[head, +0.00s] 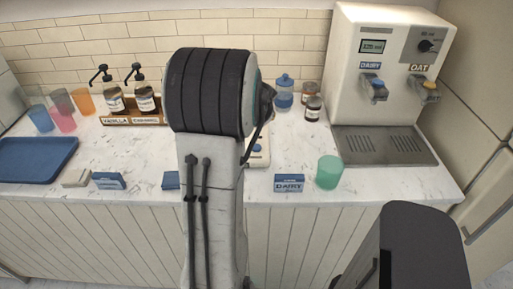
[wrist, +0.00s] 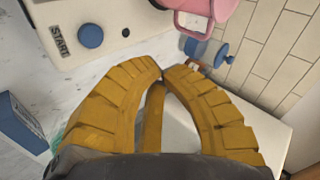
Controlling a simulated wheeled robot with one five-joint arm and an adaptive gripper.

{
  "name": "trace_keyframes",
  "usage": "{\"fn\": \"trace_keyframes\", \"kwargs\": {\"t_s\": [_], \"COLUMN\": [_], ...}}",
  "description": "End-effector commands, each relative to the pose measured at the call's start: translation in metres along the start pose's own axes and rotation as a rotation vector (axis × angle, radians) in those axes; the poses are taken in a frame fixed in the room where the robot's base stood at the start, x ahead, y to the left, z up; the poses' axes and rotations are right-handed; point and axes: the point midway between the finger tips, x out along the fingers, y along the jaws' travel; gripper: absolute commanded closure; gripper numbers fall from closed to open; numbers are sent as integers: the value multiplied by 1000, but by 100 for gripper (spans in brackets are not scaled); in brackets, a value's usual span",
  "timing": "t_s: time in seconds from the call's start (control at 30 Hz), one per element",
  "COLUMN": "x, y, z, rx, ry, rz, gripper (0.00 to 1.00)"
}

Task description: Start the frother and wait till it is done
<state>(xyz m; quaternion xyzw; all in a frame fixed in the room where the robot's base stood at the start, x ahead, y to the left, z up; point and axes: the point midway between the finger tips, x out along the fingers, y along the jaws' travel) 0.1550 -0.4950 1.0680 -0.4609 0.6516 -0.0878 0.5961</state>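The frother's cream base (wrist: 75,22) shows at the top left of the wrist view, with a START label (wrist: 60,40) beside a round blue button (wrist: 90,36). A pink jug (wrist: 205,12) is at the top edge, partly cut off. My gripper (wrist: 162,75) has yellow fingers whose tips meet, with nothing seen held between them. In the picture the tips are below and right of the blue button, apart from it. In the head view my arm hides most of the frother; only a bit of its base (head: 260,157) shows.
A blue DAIRY box (head: 288,183) and a green cup (head: 329,172) stand near the counter's front edge. A blue-lidded jar (head: 284,92) and small jars (head: 313,108) stand behind. The milk dispenser (head: 385,60) is at right. Syrup pumps (head: 115,98), cups and a blue tray (head: 38,158) are at left.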

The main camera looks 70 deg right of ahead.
Motion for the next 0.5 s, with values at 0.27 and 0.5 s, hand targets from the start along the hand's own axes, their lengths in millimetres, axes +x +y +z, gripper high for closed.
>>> {"fn": "trace_keyframes", "kwargs": {"t_s": [0.27,0.5], "x": [20,40], "y": [20,38], "z": [8,16], "rx": [0,0], "ry": [-1,-1], "rz": [3,2], "gripper": [100,100]}}
